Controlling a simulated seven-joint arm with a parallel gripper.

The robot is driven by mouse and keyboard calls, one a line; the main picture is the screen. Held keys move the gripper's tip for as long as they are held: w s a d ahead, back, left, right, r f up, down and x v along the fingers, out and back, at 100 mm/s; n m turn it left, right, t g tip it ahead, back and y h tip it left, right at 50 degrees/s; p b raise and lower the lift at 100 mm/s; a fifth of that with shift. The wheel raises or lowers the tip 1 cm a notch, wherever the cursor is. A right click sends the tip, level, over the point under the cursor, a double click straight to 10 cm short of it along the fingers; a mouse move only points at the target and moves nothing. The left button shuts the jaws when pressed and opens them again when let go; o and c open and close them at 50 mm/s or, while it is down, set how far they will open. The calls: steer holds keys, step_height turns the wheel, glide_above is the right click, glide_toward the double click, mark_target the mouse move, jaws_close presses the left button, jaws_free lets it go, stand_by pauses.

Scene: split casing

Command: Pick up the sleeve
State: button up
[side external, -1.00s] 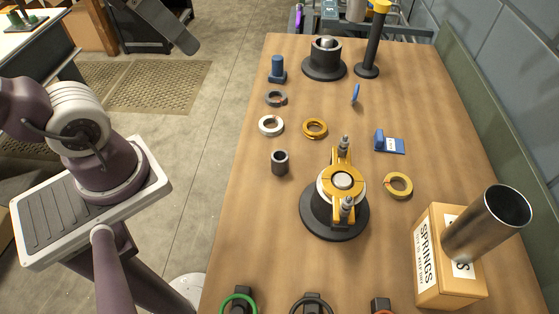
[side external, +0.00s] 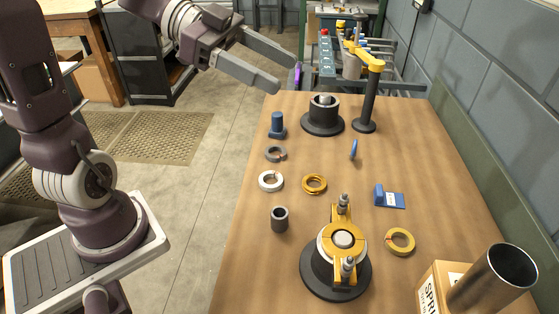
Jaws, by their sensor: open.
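The sleeve (side external: 279,219) appears to be the small dark grey hollow cylinder standing upright near the left edge of the wooden table, its open end up. My gripper (side external: 285,73) is open and empty, with its two long grey fingers apart. It is in the air at the upper left, beyond the table's far left corner in the picture, well away from the sleeve. Nothing hides the sleeve.
A white ring (side external: 270,181) and a gold ring (side external: 314,184) lie behind the sleeve. A black-based casing with yellow clamp (side external: 341,244) stands to its right. A tall post (side external: 371,98) stands behind.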

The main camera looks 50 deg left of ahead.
step_height(320, 180, down, 2)
steer(key=s+g+h, duration=0.1)
steer(key=s+g, duration=0.1)
steer(key=s, duration=0.1)
glide_toward(291, 231)
steer(key=shift+w+d+r, duration=0.35)
steer(key=shift+d+r, duration=0.25)
steer(key=shift+w+d+r, duration=0.35)
steer(key=shift+d+r, duration=0.3)
steer(key=x, duration=0.3)
steer(key=f+x, duration=0.1)
steer(key=x, duration=0.2)
steer(key=shift+s+d, duration=0.1)
steer(key=shift+s, duration=0.05)
steer(key=shift+d+f, duration=0.15)
steer(key=shift+d, duration=0.15)
jaws_close()
